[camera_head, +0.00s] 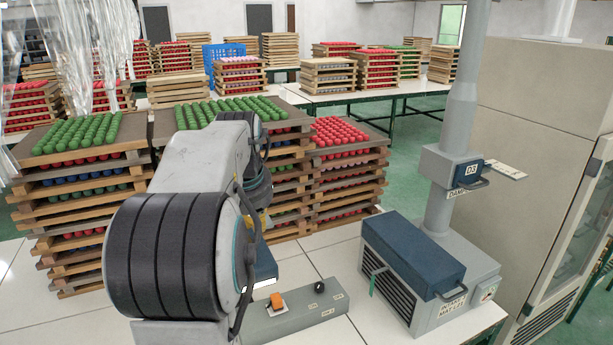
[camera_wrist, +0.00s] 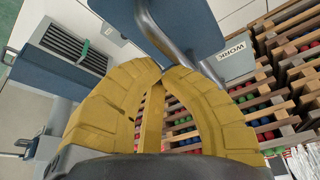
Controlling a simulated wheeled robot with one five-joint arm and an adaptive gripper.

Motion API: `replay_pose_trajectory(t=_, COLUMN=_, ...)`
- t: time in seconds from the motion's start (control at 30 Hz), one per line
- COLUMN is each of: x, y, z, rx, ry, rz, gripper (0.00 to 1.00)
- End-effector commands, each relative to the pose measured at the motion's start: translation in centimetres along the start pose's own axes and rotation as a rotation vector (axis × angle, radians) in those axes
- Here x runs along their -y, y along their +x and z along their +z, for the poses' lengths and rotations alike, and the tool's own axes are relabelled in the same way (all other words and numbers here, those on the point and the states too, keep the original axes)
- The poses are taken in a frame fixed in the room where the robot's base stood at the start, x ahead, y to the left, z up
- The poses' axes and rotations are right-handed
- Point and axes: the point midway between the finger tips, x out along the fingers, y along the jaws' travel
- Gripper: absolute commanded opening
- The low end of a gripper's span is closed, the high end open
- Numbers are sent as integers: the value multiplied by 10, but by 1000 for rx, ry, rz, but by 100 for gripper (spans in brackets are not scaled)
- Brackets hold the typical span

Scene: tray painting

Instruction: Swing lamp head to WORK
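The lamp head appears as a blue panel (camera_wrist: 187,22) at the top of the wrist view, with a grey curved bar (camera_wrist: 160,37) along it. A WORK label (camera_wrist: 236,55) sits on a pale plate right of the bar. My gripper (camera_wrist: 162,72) has yellow fingers whose tips meet just below the bar, with nothing visible between them. I cannot tell whether they touch the bar. In the head view, my arm hides most of the gripper and the lamp; a blue part (camera_head: 265,264) with a bright lower edge shows beside the arm.
A grey control box (camera_head: 300,318) with an orange switch (camera_head: 277,301) and black knob (camera_head: 319,287) stands below. A vented grey unit with a blue cover (camera_head: 412,250) stands right, beside a grey column (camera_head: 440,205). Stacked wooden trays (camera_head: 85,185) of coloured balls fill the left and back.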

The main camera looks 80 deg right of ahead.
Motion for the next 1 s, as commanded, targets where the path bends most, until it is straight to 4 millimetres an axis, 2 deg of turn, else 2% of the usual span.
replay_pose_trajectory(t=0.57, x=1, y=-3, z=2, rx=9, ry=-3, rz=-1, gripper=0)
replay_pose_trajectory(t=0.77, x=0, y=-28, z=1, rx=3, ry=-2, rz=0, gripper=0)
replay_pose_trajectory(t=1.0, x=0, y=-71, z=-1, rx=-1, ry=-1, rz=0, gripper=0)
